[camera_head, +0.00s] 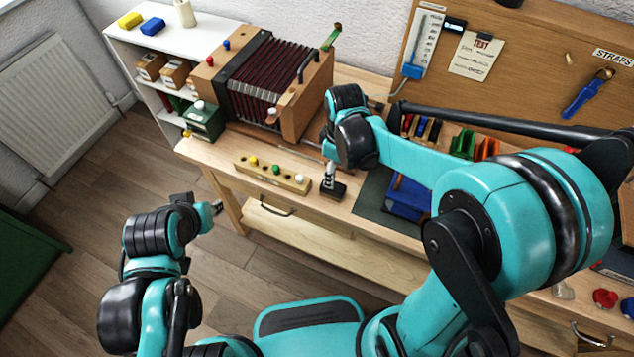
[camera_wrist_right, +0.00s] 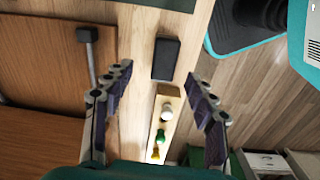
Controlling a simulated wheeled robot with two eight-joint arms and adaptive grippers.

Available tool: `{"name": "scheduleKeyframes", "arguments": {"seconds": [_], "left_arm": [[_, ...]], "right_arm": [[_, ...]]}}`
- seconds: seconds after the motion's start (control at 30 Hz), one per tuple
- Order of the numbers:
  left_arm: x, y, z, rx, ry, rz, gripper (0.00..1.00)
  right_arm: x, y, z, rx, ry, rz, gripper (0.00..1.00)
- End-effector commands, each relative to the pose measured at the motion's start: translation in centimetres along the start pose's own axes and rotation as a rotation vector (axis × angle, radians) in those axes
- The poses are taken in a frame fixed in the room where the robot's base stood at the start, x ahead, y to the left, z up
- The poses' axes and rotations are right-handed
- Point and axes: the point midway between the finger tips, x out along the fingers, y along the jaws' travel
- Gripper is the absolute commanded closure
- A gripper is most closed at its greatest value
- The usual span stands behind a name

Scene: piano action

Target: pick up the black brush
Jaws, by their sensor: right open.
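The black brush (camera_head: 333,191) appears as a small dark block on the wooden bench, just right of a wooden strip with coloured knobs. It also shows in the right wrist view (camera_wrist_right: 166,58), beyond the fingertips and roughly in line with the gap between them. My right gripper (camera_head: 329,174) points down close over the brush in the head view. Its jaws (camera_wrist_right: 158,77) are open and empty, with a finger on each side in the wrist view. My left gripper (camera_head: 212,207) is at lower left, off the bench's front edge; its jaws are too small to read.
The knobbed wooden strip (camera_head: 270,174) lies close beside the brush. A bellows instrument (camera_head: 266,84) stands behind it. A dark mat (camera_head: 372,202) and blue container (camera_head: 408,197) are to the right. A grey rod with a dark block end (camera_wrist_right: 87,45) shows in the wrist view.

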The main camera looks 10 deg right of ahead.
Motion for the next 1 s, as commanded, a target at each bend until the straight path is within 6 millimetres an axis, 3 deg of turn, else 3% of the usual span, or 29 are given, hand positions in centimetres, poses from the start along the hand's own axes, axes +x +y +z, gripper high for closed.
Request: {"name": "scheduleKeyframes", "arguments": {"seconds": [0.47, 0.73, 1.0], "left_arm": [[1.0, 0.0, 0.8, 0.0, 0.0, 0.0, 0.68], [2.8, 0.0, 2.0, 0.0, 0.0, 0.0, 0.68], [2.8, 0.0, 2.0, 0.0, 0.0, 0.0, 0.68]], "right_arm": [[4.3, -0.1, -0.2, -0.056, -0.024, -0.027, 0.43], [8.2, -0.5, 0.2, -0.055, -0.023, -0.026, 0.43], [8.5, -0.5, 0.3, -0.055, -0.023, -0.026, 0.43]]}}
